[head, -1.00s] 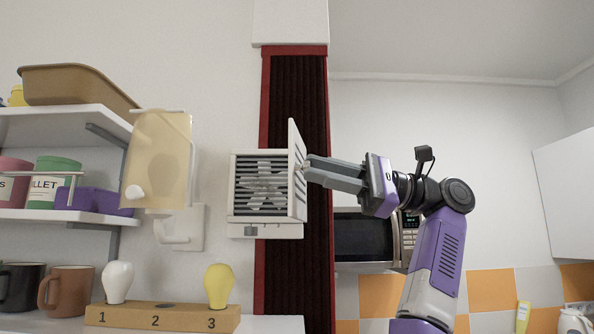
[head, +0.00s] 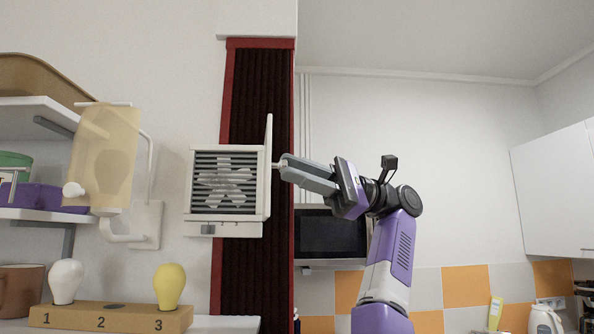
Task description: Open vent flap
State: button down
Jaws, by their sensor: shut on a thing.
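The vent (head: 225,184) is a white box with dark horizontal slats and a fan behind them, on the wall left of centre. Its white flap (head: 268,170) stands swung out from the right side and shows nearly edge-on. My gripper (head: 281,167) is at the flap's right face, shut on a small knob (head: 276,165) there. The fingers hide most of the knob. My arm reaches in from the right.
A wooden block (head: 112,317) with a white bulb (head: 66,281) and a yellow bulb (head: 169,286) stands below left. A beige dispenser (head: 104,155) hangs left of the vent. A microwave (head: 332,236) is behind my arm.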

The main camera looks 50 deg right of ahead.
jog(key=c, duration=1.3)
grip_release()
jog(key=b+v, duration=0.1)
jog(key=v, duration=0.6)
jog(key=shift+d+f+b, duration=0.2)
jog(key=shift+d+b, duration=0.1)
jog(key=shift+b, duration=0.05)
jog(key=shift+s, duration=0.15)
